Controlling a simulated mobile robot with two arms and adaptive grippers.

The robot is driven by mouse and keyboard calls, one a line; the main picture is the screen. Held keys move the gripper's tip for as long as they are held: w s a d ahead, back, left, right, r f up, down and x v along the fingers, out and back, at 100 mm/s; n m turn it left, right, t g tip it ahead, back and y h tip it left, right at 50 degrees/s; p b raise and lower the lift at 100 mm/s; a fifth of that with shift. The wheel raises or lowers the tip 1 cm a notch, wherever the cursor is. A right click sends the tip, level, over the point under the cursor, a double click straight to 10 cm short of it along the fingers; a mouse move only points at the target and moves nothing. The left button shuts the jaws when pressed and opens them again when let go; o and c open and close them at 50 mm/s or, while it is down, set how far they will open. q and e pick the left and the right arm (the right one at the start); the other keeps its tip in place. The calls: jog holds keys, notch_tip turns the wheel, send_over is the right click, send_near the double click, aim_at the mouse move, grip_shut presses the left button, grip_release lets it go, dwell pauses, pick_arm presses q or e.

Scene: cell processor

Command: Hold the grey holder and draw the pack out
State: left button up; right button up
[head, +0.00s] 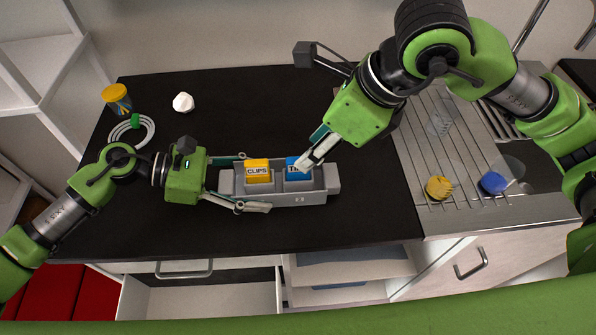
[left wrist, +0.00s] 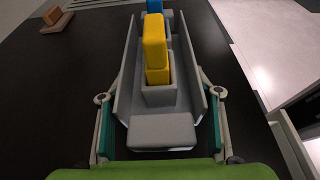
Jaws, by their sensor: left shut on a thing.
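The grey holder (head: 310,198) lies on the black worktop; its near end fills the middle of the left wrist view (left wrist: 162,132). My left gripper (head: 257,183) is shut on it, one finger along each long side. A yellow pack (head: 258,170) marked CLIPS stands in its left compartment, and shows upright in the left wrist view (left wrist: 155,45). A blue pack (head: 292,163) stands in the right compartment, its label partly covered. My right gripper (head: 308,162) is at the top of the blue pack from the upper right. Its fingers overlap, so its grip on the pack is unclear.
A yellow-lidded jar (head: 117,98), a white coil (head: 131,134) and a white lump (head: 183,102) lie at the back left. A sink drainer on the right holds a yellow item (head: 438,187) and a blue item (head: 493,182). An open drawer (head: 200,300) is below the worktop.

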aim_at(298, 174)
jog(key=shift+x, duration=3.05)
grip_shut()
